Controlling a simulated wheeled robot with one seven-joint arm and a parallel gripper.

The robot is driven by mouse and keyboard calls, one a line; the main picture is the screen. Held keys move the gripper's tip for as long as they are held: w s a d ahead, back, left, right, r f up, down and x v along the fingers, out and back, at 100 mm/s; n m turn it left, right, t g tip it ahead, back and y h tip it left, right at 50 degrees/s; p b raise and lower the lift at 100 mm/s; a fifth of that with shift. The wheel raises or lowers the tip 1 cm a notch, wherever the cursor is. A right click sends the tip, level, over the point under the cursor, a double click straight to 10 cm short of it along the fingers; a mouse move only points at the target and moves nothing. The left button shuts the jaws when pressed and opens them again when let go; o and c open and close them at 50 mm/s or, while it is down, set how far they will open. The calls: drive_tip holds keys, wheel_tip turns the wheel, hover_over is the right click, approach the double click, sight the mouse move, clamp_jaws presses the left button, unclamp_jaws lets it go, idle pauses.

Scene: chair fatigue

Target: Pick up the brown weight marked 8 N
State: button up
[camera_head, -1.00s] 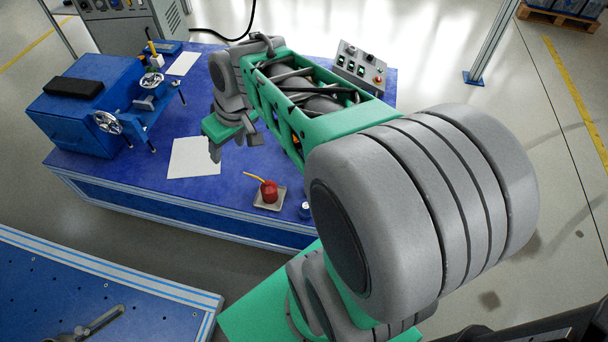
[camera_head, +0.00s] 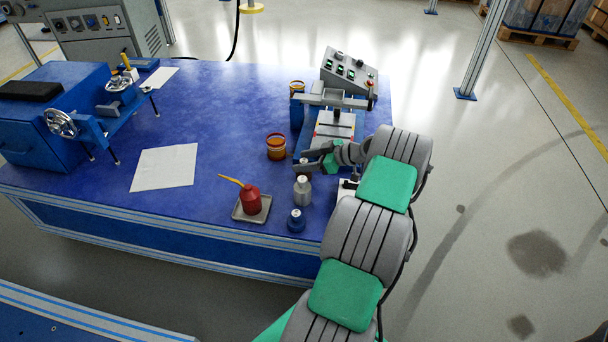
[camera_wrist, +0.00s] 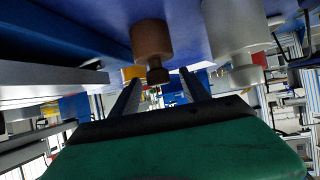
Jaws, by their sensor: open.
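A brown weight (camera_wrist: 152,40) with a narrow neck and knob hangs from the top of the wrist view, which shows the table upside down. My gripper (camera_wrist: 158,88) is open, its two fingers pointing toward the weight, with a gap between them. The weight appears just ahead of the gap; I see no contact. In the head view my gripper (camera_head: 308,155) is low over the table's right part, and the brown weight (camera_head: 304,167) is mostly hidden beside it. No 8 N mark can be read.
A grey weight (camera_head: 302,191) and a blue weight (camera_head: 296,220) stand close in front. A red oil can (camera_head: 250,199) sits on a small tray (camera_head: 238,213). An orange-brown pot (camera_head: 276,147) is to the left. A test rig (camera_head: 333,127) stands behind.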

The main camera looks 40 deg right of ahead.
drive_tip(key=x, duration=0.3)
drive_tip(key=shift+w+f+b, duration=0.15)
drive_tip(key=shift+f+b, duration=0.15)
clamp_jaws()
idle(0.9)
drive_tip(key=shift+r, duration=0.15)
